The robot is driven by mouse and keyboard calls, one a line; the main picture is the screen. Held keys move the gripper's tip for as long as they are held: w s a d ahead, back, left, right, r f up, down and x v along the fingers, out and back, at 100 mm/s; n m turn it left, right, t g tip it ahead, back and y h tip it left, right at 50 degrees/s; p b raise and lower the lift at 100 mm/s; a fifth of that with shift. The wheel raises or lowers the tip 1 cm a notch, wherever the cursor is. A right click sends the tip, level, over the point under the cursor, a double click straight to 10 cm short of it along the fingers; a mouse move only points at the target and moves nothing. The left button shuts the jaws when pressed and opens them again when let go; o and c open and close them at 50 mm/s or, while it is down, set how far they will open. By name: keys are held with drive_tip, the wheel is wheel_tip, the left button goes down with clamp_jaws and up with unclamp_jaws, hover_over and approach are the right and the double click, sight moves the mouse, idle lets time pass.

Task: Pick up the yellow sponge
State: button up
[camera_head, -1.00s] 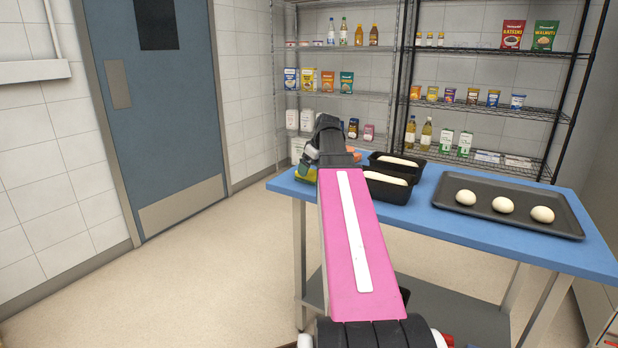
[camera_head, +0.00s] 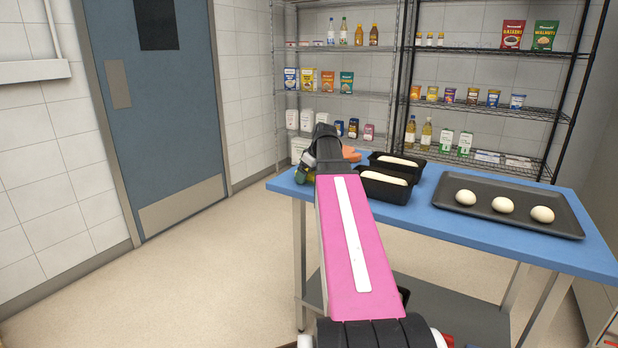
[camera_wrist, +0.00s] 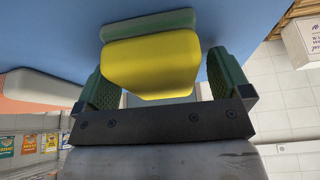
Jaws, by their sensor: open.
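The yellow sponge (camera_wrist: 150,62) with a green backing layer is in the wrist view, on the blue table. My gripper (camera_wrist: 163,78) is open, with one dark green finger on each side of the sponge. The sponge lies between the fingers; I cannot tell whether either finger touches it. In the head view my gripper (camera_head: 305,168) is over the left end of the blue table (camera_head: 430,222), and my wrist mostly hides the sponge there.
An orange item (camera_head: 350,153) lies right beside my wrist. Two black loaf pans with dough, the nearer one (camera_head: 384,187) close to my arm, stand to its right. A dark tray (camera_head: 480,214) with three dough balls is farther right. Shelves (camera_head: 490,105) stand behind.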

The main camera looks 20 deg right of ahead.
drive_tip(key=c, duration=1)
drive_tip(key=shift+r, duration=0.45)
wheel_tip(320, 180, up, 4)
drive_tip(key=shift+w+f, duration=0.1)
drive_tip(key=shift+f, duration=0.1)
drive_tip(key=s+a+r, duration=0.7)
drive_tip(key=s, duration=0.2)
drive_tip(key=shift+s, duration=0.3)
